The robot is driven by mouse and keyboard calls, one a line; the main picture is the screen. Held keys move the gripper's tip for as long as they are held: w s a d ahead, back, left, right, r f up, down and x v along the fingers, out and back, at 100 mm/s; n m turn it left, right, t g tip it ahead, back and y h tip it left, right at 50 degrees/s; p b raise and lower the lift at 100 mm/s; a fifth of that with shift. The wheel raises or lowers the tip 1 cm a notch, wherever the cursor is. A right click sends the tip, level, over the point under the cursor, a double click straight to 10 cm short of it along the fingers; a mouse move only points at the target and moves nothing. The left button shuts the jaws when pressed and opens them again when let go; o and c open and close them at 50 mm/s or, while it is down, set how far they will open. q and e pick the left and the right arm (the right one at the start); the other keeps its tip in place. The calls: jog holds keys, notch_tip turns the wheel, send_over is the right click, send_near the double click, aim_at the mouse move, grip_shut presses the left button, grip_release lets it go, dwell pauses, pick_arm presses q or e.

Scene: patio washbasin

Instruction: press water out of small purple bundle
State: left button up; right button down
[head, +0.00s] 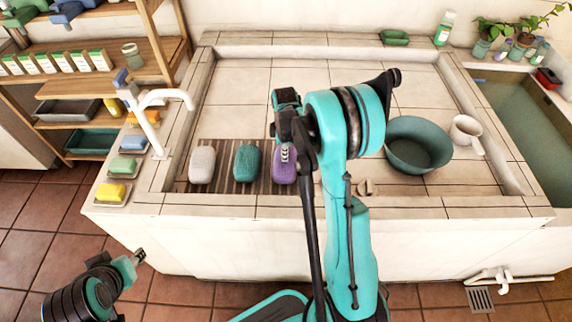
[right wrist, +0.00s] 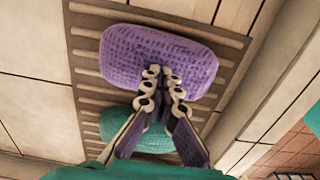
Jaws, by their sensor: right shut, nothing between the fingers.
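The small purple bundle (head: 285,174) lies on the slatted wooden rack at the front of the basin, right of the teal bundle (head: 246,164) and the white bundle (head: 202,165). In the right wrist view the purple bundle (right wrist: 155,50) is a rounded, knit-textured block. My right gripper (head: 285,152) is over it, fingers shut and empty, pointing down; in the right wrist view its fingertips (right wrist: 161,72) overlap the bundle's near edge. I cannot tell whether they touch it. My left gripper (head: 137,259) hangs low at the left, away from the basin; its finger opening is unclear.
A dark green bowl (head: 418,145) and a white dipper (head: 465,131) stand to the right. A white faucet (head: 150,120) and soap dishes line the left edge. The tiled floor behind the rack is clear.

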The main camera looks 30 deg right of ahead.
dwell(0.3)
jog(key=shift+w+r+p, duration=0.1)
jog(key=shift+r+p, duration=0.3)
jog(key=shift+p, duration=0.05)
notch_tip(320, 180, up, 7)
jog(key=p, duration=0.4)
jog(key=shift+p, duration=0.3)
jog(key=s+a+r+m+t, duration=0.2)
jog(key=s+a+r+m, duration=0.15)
jog(key=r, duration=0.25)
jog(key=s+a+r+m+t, duration=0.1)
jog(key=s+a+r+m, duration=0.1)
jog(key=s+a+r, duration=0.3)
jog(key=s+a+r+m+t, duration=0.2)
jog(key=s+a+m+t, duration=0.2)
jog(key=s, duration=0.6)
jog(key=a+m, duration=0.2)
jog(key=a, duration=0.1)
jog(key=shift+s+r, duration=0.25)
jog(key=shift+r, duration=0.05)
